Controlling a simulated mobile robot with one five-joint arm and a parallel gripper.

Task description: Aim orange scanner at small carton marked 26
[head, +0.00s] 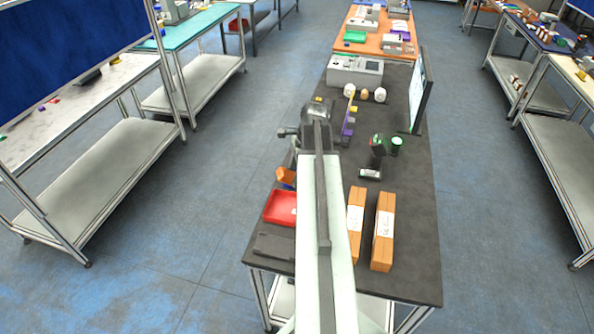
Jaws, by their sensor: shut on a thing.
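My arm reaches from the bottom over the dark table, and my gripper (292,156) is at its far end, mostly hidden behind the arm. An orange object (286,176), seemingly the orange scanner, shows just below the gripper, left of the arm; the gripper appears shut on it. Its facing direction cannot be told. Two long brown cartons with white labels, one at the right (383,231) and one next to the arm (356,225), lie near the table's front. Their label writing is too small to read, so I cannot tell which carton is marked 26.
A red tray (281,208) lies left of the arm. A dark handheld device with green (377,150) stands right of it, near a green-topped item (397,143). A monitor (419,92) and a grey machine (355,70) stand farther back. The table's front right is bare.

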